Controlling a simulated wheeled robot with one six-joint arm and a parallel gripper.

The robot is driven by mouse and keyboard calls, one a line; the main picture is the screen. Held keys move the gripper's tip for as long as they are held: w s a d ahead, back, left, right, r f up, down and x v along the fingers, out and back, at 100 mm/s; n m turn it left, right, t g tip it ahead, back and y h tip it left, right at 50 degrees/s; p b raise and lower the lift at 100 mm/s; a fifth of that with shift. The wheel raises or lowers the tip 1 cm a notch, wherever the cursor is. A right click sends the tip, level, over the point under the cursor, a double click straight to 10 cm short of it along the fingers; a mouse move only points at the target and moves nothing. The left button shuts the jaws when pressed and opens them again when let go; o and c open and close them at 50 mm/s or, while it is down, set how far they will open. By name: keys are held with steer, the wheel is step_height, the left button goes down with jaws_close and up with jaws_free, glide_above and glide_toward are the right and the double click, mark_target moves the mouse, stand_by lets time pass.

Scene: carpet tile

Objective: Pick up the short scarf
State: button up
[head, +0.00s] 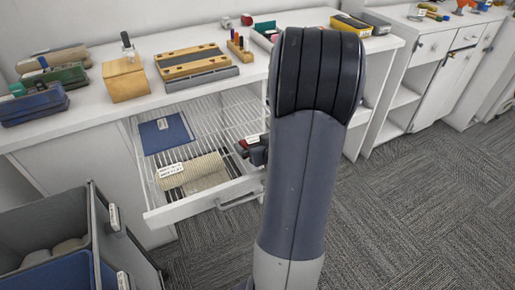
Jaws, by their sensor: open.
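A wire drawer (226,185) is pulled out below the counter. In it lies a beige ribbed cloth (203,167), folded or rolled, with a white label at its left end. Behind it lies a flat dark blue folded cloth (158,138), also labelled. The labels are too small to read, so I cannot tell which cloth is the short scarf. A dark part with a bit of red, which appears to be my gripper (246,149), shows at the drawer's right side, right of the beige cloth and apart from it. My arm hides most of it.
The white counter (130,48) above carries a wooden block (124,79), a tray (192,62) and blue and green cases at left. A grey bin (45,225) stands at lower left, close to the drawer. Carpet (420,190) is clear at right.

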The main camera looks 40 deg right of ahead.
steer(key=c, duration=0.7)
steer(key=shift+r, duration=0.1)
